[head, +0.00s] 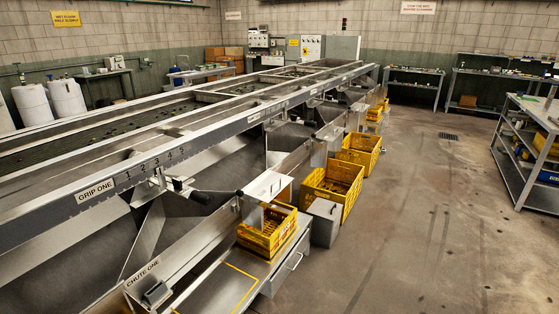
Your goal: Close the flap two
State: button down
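The long metal roller sizer (103,180) runs from the front left to the back right. Its near part carries a plate reading "GRIP ONE" (95,192) and a sign reading "CHUTE ONE" (142,272). Sloping metal chutes (205,250) come down its right side. A pale upright plate (268,186) stands at the near chute's outlet, above a yellow crate. I can read no label for flap two, so I cannot tell which part it is or how it stands. My gripper is not in view.
Yellow crates stand along the sizer's right side, including a near one (263,243) and a larger one (332,193). A metal drawer unit (289,265) is under the near crate. A shelf rack (523,177) stands far right. The concrete floor (420,220) between is clear.

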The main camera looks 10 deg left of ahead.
aim_at(266, 187)
jog(key=i+z, duration=0.15)
jog(key=i, duration=0.65)
jog(key=i+j+z, duration=0.1)
jog(key=i, duration=0.75)
jog(key=i+u, duration=0.7)
jog(key=i, duration=0.15)
